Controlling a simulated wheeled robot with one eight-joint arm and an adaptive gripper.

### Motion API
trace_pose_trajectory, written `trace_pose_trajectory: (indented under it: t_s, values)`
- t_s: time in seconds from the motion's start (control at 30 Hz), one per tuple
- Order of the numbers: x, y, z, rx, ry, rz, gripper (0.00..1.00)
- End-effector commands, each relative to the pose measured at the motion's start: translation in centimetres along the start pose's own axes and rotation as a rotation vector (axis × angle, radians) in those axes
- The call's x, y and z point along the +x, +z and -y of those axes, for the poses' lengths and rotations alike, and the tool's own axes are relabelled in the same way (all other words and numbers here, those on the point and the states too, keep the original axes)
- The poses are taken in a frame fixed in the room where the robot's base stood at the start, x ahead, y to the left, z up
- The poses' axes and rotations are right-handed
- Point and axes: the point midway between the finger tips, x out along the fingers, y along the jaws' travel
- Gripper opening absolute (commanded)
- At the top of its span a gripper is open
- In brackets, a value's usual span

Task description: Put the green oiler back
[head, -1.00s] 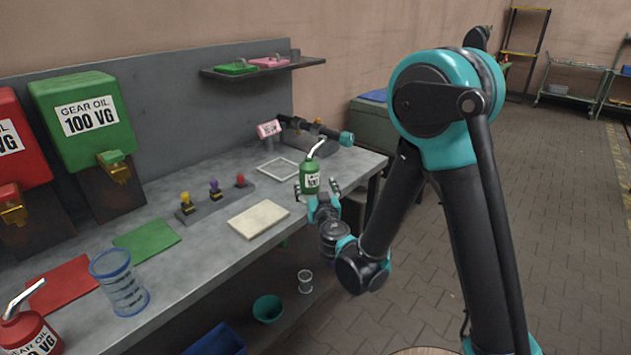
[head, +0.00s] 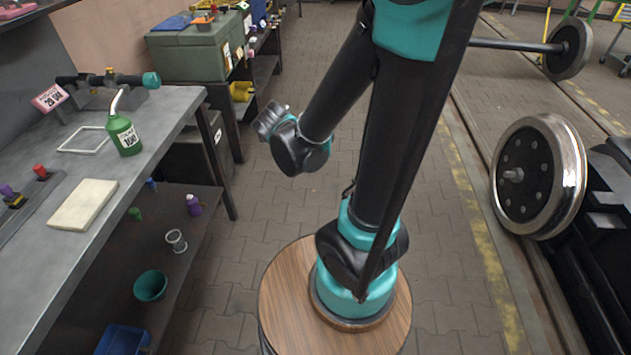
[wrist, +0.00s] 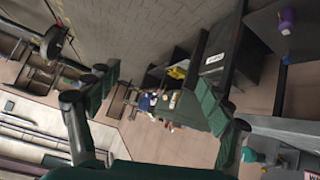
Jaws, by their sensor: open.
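The green oiler (head: 124,135), with a white spout and a white label, stands upright on the grey bench (head: 145,165), close to its right edge. It is just right of a white square outline (head: 85,140) on the bench top, not inside it. My gripper (head: 270,118) is off the bench, over the floor to the right of the oiler and clear of it. In the wrist view its fingers (wrist: 155,85) are spread wide with nothing between them. That view looks along the aisle, and I cannot make out the oiler there for certain.
A pale pad (head: 83,205) and a holder with coloured knobs (head: 38,175) lie on the bench. A black tool with a teal end (head: 110,80) is behind the oiler. A green chest (head: 200,45) stands beyond. Wheelsets (head: 540,175) stand at right; the aisle floor between is clear.

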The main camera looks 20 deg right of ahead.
Motion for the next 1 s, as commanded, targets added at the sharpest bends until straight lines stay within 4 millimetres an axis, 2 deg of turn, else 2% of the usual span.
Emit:
trace_pose_trajectory:
  t_s: [0.03, 0.13, 0.2, 0.3, 0.4, 0.57, 1.0]
  values:
    - [-0.6, 2.3, -2.3, 0.011, 0.007, 0.074, 0.8]
    - [-2.2, 6.8, -4.8, 0.014, -0.02, 0.219, 0.8]
    - [-3.4, 9.6, -5.7, 0.016, -0.057, 0.301, 0.8]
    - [-5.1, 12.7, -6.0, 0.017, -0.12, 0.386, 0.8]
    - [-6.3, 14.6, -5.9, 0.017, -0.174, 0.434, 0.8]
    - [-7.1, 15.6, -5.6, 0.014, -0.216, 0.461, 0.8]
    - [-7.1, 15.6, -5.5, 0.012, -0.218, 0.46, 0.8]
